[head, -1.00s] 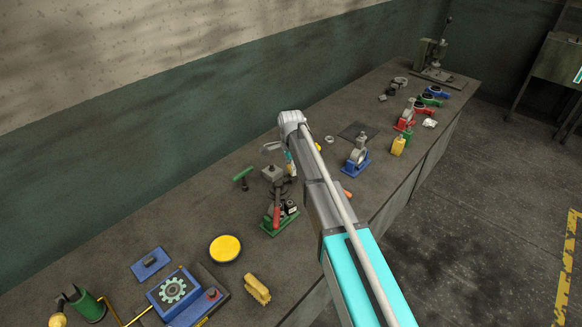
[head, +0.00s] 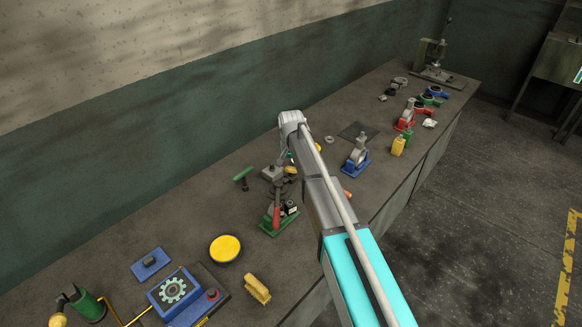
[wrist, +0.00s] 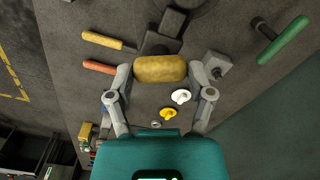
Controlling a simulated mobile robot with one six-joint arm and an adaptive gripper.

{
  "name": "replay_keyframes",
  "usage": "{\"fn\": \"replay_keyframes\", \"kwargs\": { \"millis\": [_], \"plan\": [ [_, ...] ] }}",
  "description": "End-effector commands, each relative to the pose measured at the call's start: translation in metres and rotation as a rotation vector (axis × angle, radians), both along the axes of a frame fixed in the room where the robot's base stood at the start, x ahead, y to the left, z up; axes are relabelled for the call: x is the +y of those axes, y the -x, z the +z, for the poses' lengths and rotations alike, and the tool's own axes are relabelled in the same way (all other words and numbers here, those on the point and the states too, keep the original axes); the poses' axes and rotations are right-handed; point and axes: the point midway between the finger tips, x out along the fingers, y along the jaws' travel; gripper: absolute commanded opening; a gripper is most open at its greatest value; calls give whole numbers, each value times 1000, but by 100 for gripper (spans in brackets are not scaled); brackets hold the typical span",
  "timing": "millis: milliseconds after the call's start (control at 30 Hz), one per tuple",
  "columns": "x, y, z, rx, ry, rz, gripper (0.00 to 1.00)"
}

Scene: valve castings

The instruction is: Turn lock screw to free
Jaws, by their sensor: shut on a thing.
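My gripper (wrist: 160,75) is shut on a mustard-yellow, rounded, bar-like piece in the wrist view (wrist: 160,69), with one fingertip at each end of it. I cannot tell for sure whether this piece is the lock screw. A dark grey fixture (wrist: 160,42) lies just beyond the piece in the wrist view. In the head view, a fixture with a green base (head: 270,228) and a red handle (head: 276,216) stands below my wrist. A yellow patch (head: 290,170) shows beside my wrist there; the fingers are mostly hidden by the arm.
A green-handled tool (head: 243,173) lies left of the fixture. In the wrist view, yellow-handled (wrist: 102,40) and orange-handled (wrist: 99,67) tools lie left of my fingers, and a grey block (wrist: 217,66) sits close to the right finger. A yellow disc (head: 225,248) lies on clear bench.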

Motion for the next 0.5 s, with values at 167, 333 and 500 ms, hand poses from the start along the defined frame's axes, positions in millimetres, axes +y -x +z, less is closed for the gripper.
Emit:
{"fn": "replay_keyframes", "kwargs": {
  "millis": [167,333,500],
  "plan": [
    [-1,2,-1,3,1,167,21],
    [-1,2,-1,4,1,328,21],
    [-1,2,-1,4,2,489,21]
  ]
}}
